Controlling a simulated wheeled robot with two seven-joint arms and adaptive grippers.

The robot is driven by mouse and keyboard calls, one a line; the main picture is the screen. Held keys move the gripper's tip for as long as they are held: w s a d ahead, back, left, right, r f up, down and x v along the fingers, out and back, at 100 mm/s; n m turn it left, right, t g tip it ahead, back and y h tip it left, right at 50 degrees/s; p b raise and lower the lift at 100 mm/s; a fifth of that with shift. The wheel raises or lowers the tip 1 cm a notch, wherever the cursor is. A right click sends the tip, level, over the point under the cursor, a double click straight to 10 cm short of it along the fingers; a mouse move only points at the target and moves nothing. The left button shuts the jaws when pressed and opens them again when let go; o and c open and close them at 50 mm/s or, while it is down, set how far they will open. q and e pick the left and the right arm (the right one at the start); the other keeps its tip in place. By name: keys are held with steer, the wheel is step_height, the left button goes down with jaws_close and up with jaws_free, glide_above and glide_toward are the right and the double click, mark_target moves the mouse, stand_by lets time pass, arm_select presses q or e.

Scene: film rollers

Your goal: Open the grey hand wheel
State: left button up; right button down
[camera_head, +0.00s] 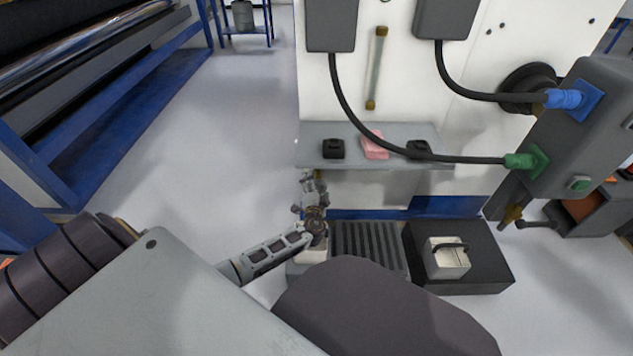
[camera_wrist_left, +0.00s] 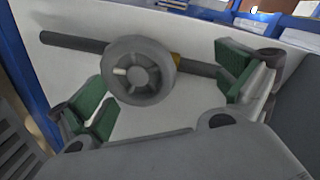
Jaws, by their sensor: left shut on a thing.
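The grey hand wheel (camera_wrist_left: 137,76) is a round spoked wheel on a dark pipe, with a brass fitting beside it, in front of a white panel. It shows in the left wrist view. My left gripper (camera_wrist_left: 162,83) has its green-padded fingers on either side of the wheel and is shut on it; exactly where the pads touch is not clear. In the head view my left gripper (camera_head: 314,215) is small, below the grey shelf on the left side of the white machine, and the wheel is hard to make out there. My right gripper is out of view.
The grey shelf (camera_head: 390,133) above holds black blocks and a pink block (camera_head: 375,146). A slatted grate (camera_head: 365,240) and a dark box (camera_head: 480,262) lie below. Black cables hang across the panel. The floor at left (camera_head: 220,120) is clear.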

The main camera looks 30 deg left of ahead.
arm_select(q)
steer(key=f+p+v, duration=0.1)
steer(key=v, duration=1.4)
steer(key=shift+s+d, duration=0.2)
steer(key=shift+s, duration=0.1)
stand_by(1.9)
stand_by(0.4)
steer(key=shift+f, duration=0.1)
